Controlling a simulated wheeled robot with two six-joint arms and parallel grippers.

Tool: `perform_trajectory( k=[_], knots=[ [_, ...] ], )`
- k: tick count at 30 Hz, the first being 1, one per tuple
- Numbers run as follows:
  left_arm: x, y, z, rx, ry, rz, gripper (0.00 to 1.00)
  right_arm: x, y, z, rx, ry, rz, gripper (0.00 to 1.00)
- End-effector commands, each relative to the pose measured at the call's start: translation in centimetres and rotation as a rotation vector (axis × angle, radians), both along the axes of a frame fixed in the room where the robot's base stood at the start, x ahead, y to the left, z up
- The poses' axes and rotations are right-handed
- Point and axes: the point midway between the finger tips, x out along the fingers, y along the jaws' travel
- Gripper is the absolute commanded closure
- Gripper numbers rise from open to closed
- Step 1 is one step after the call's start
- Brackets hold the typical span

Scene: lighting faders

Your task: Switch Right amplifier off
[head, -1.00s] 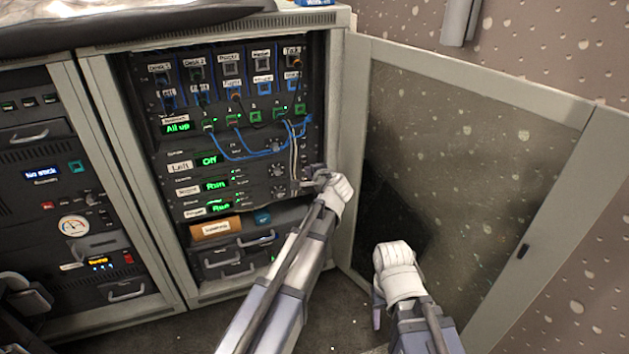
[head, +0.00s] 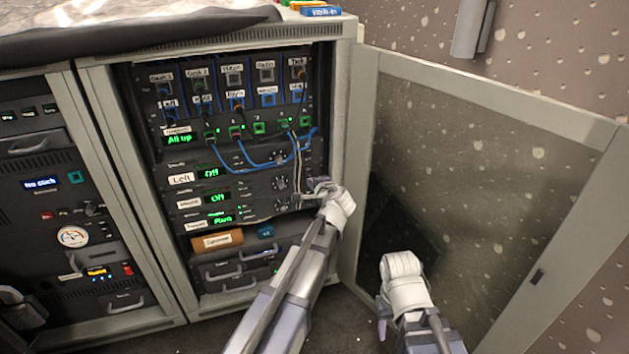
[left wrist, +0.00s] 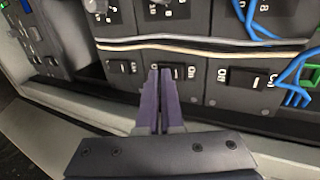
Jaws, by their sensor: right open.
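Three stacked amplifiers sit in the middle of the open rack in the head view. The top one, labelled Left (head: 181,179), reads Off. The middle one (head: 217,198) also reads Off, but its label is too blurred to read surely. The bottom one (head: 223,218) reads Run. My left gripper (head: 310,194) is at the right end of the middle amplifier. In the left wrist view its fingers (left wrist: 161,74) are together, tips at the middle black rocker switch (left wrist: 179,71), partly covering it. Contact is unclear. My right gripper (head: 382,318) is open and empty, low before the rack door.
Blue patch cables (head: 250,163) hang above the amplifiers, and pale cables (left wrist: 205,45) run close to the switches. The open glass door (head: 470,190) stands at the right.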

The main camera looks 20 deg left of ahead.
Motion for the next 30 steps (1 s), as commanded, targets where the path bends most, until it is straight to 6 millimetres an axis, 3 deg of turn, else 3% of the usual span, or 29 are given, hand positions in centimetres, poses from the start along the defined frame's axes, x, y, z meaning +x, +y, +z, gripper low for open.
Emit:
perform_trajectory(
  k=[18,30],
  knots=[
    [0.9,0.2,1.8,0.004,-0.005,-0.001,1.0,-0.1,0.0,1.7,0.0,0.0,0.0,0.5],
    [0.7,0.3,1.8,0.004,-0.005,-0.001,1.0,-0.1,0.0,1.7,0.0,0.001,0.005,0.5]
  ],
)
